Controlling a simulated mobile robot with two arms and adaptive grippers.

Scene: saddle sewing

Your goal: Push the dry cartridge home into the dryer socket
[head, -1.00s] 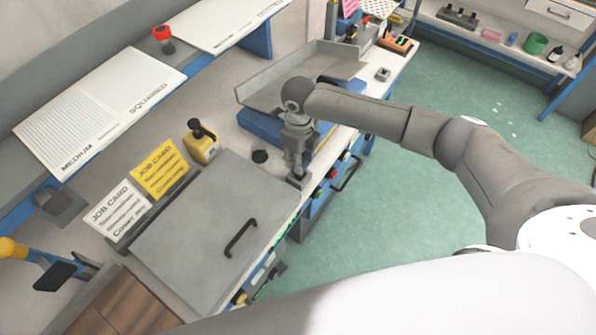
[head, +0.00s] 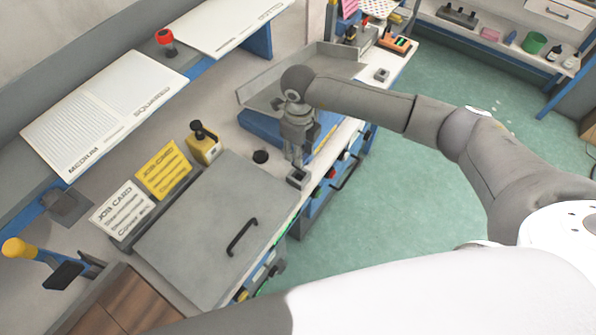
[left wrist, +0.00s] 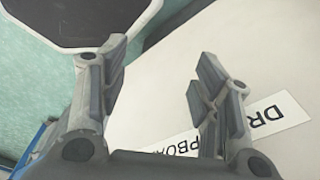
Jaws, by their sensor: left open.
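My right gripper (head: 297,158) points down at the bench's front edge, with its arm coming in from the right. A small grey block (head: 298,178) is at its tip. I cannot tell whether this block is the dry cartridge or the dryer socket, or whether the fingers are shut on it. My left gripper (left wrist: 160,88) is open and empty in the left wrist view, over a white surface with a label (left wrist: 272,117) reading "DR", partly hidden by a finger. The left gripper does not show in the head view. I cannot identify cartridge or socket for certain.
A grey lid with a black handle (head: 242,237) lies left of my right gripper. A grey tray (head: 335,62) is farther back. Green floor is clear.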

